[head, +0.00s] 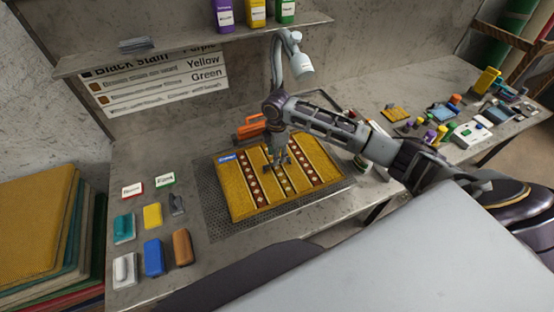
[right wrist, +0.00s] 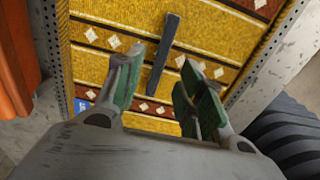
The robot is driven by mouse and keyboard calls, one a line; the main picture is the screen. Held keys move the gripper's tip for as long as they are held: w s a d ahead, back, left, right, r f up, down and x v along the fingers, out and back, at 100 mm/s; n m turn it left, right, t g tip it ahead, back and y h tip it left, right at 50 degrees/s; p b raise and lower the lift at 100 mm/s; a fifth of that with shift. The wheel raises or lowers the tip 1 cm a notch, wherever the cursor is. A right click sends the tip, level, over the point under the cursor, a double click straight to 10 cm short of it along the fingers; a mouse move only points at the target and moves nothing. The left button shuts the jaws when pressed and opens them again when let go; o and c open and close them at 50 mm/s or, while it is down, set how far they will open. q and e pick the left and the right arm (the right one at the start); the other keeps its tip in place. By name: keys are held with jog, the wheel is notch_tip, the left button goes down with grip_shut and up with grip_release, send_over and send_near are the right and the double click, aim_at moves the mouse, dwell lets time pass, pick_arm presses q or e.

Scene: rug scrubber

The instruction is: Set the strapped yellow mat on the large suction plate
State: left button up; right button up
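The yellow mat (head: 235,190) has darker bands with pale diamonds and a small blue label at one corner. It lies flat on the large perforated suction plate (head: 215,222), whose rim shows around it. In the right wrist view the mat (right wrist: 215,45) has a dark narrow strap (right wrist: 165,50) on it. My right gripper (head: 278,163) is over the middle of the mat, pointing down. In the right wrist view its green-padded fingers (right wrist: 160,72) are apart, with the strap showing between them. I cannot tell whether the fingertips touch the mat. My left gripper is not in view.
An orange tool (head: 250,128) lies behind the mat. Brushes and sponges (head: 153,257) stand on the left of the bench. A grey lamp (head: 300,65) rises behind the plate. Bottles and small items (head: 440,130) stand at right. Stacked mats (head: 35,225) are at far left.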

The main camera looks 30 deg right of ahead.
notch_tip(320, 180, up, 7)
dwell(0.4)
dwell(0.4)
jog(key=shift+f, duration=0.2)
dwell(1.2)
